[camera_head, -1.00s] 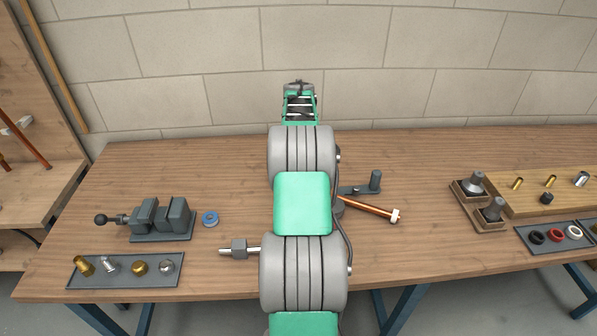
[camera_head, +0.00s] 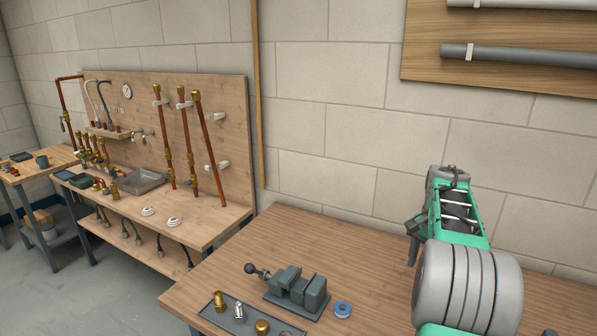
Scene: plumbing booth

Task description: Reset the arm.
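My arm rises at the right of the head view, with grey ringed joints and green links. My gripper (camera_head: 414,243) shows only in part as dark finger-like pieces at the left of the arm's upper end, above the workbench (camera_head: 350,257). Most of it is hidden behind the arm, and I cannot tell whether it is open or shut. I see nothing held in it.
A grey vise (camera_head: 297,290), a blue tape roll (camera_head: 342,309) and a tray of fittings (camera_head: 213,309) lie on the bench near the arm. A pegboard (camera_head: 233,130) with copper pipes stands at the left. A board with grey pipes (camera_head: 515,55) hangs upper right.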

